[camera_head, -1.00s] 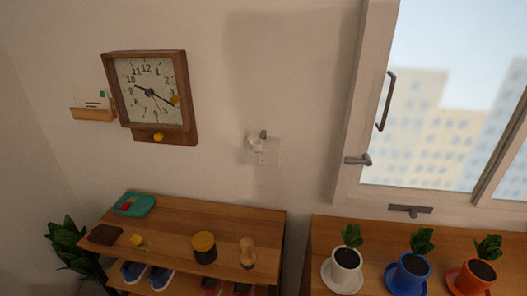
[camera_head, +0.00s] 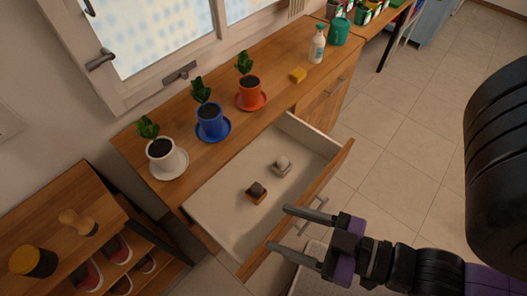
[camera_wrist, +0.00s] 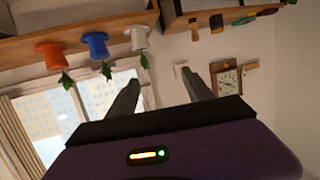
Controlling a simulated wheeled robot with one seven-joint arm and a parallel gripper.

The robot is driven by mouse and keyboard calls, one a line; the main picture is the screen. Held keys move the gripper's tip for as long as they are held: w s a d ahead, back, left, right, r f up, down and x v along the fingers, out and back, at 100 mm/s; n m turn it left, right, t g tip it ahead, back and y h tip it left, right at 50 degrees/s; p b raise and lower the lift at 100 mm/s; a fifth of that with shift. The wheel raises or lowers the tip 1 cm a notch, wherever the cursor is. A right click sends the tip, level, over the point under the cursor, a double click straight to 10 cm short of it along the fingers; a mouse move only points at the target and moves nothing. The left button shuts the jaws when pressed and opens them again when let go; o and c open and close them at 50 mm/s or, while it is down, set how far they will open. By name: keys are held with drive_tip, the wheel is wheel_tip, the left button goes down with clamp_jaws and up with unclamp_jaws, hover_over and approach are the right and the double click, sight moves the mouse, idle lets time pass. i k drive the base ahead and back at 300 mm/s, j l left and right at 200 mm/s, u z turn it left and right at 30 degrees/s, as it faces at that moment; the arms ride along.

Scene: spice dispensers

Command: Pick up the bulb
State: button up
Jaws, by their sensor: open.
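An open drawer (camera_head: 230,232) holds two small objects. One is a pale, whitish-grey rounded object (camera_head: 282,165) towards the back right of the drawer; it may be the bulb, but it is too small to be sure. The other is a brown block-like object with a dark top (camera_head: 257,192), left of and nearer than the pale one. My gripper (camera_head: 279,228) is open and empty, its fingers pointing left near the drawer's front edge, apart from both objects. In the wrist view my gripper (camera_wrist: 163,84) faces the wall and window, and neither drawer object shows.
White (camera_head: 161,155), blue (camera_head: 210,122) and orange (camera_head: 250,93) plant pots stand on the cabinet top above the drawer. A yellow sponge (camera_head: 298,76) and spray bottle (camera_head: 317,45) stand farther right. A shoe shelf (camera_head: 90,205) is at left. Tiled floor (camera_head: 400,130) is clear at right.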

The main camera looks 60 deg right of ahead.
sight(282, 162)
drive_tip(key=l+u, duration=0.3)
drive_tip(key=l, duration=0.15)
drive_tip(key=k+l+u, duration=0.25)
drive_tip(key=l, duration=0.15)
drive_tip(key=l+u, duration=0.3)
drive_tip(key=k+l+u, duration=0.25)
drive_tip(key=l, duration=0.2)
drive_tip(key=i+l, duration=0.05)
drive_tip(key=i, duration=0.05)
